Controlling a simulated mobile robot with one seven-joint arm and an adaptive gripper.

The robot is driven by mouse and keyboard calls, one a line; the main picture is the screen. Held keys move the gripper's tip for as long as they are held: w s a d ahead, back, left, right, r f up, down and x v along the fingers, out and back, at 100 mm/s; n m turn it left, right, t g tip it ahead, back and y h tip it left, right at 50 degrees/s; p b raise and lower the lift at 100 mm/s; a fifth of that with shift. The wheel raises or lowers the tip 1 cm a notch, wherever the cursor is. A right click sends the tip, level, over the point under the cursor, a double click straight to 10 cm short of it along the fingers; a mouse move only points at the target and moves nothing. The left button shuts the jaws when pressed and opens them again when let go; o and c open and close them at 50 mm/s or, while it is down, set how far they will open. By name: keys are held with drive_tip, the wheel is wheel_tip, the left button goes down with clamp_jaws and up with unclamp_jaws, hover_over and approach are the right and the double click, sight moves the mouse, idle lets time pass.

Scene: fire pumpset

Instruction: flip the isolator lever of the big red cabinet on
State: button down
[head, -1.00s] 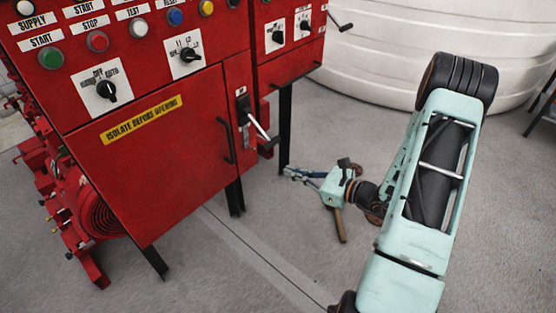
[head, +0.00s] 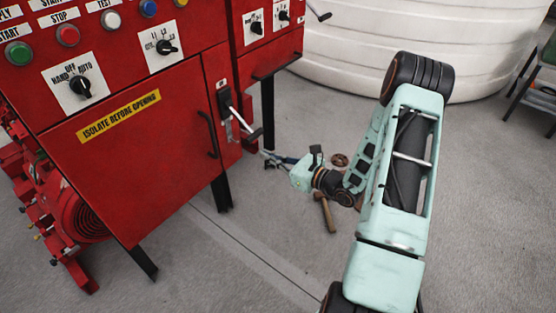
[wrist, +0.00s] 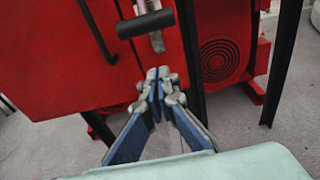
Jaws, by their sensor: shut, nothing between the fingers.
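The big red cabinet (head: 150,150) fills the left of the head view. Its isolator lever (head: 238,121) is on the right part of its front, a metal arm slanting down and outward to a dark grip. In the wrist view the lever's black grip (wrist: 146,23) is at the top, above the fingers. My gripper (head: 272,158) is just below the lever's end in the head view. In the wrist view my gripper (wrist: 156,74) has its blue-padded fingertips together with nothing between them. The fingertips appear apart from the grip.
A black door handle (head: 208,134) is left of the lever. A smaller red cabinet (head: 268,45) on black legs adjoins at the right. A large white tank (head: 390,40) stands behind. A hammer-like tool (head: 325,212) lies on the floor under my arm.

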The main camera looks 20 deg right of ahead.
sight(244, 124)
drive_tip(key=w+a+r, duration=0.2)
drive_tip(key=r, duration=0.1)
drive_tip(key=shift+w+r, duration=0.15)
drive_tip(key=shift+w, duration=0.1)
drive_tip(key=shift+d+r, duration=0.1)
drive_tip(key=shift+d, duration=0.05)
idle(0.4)
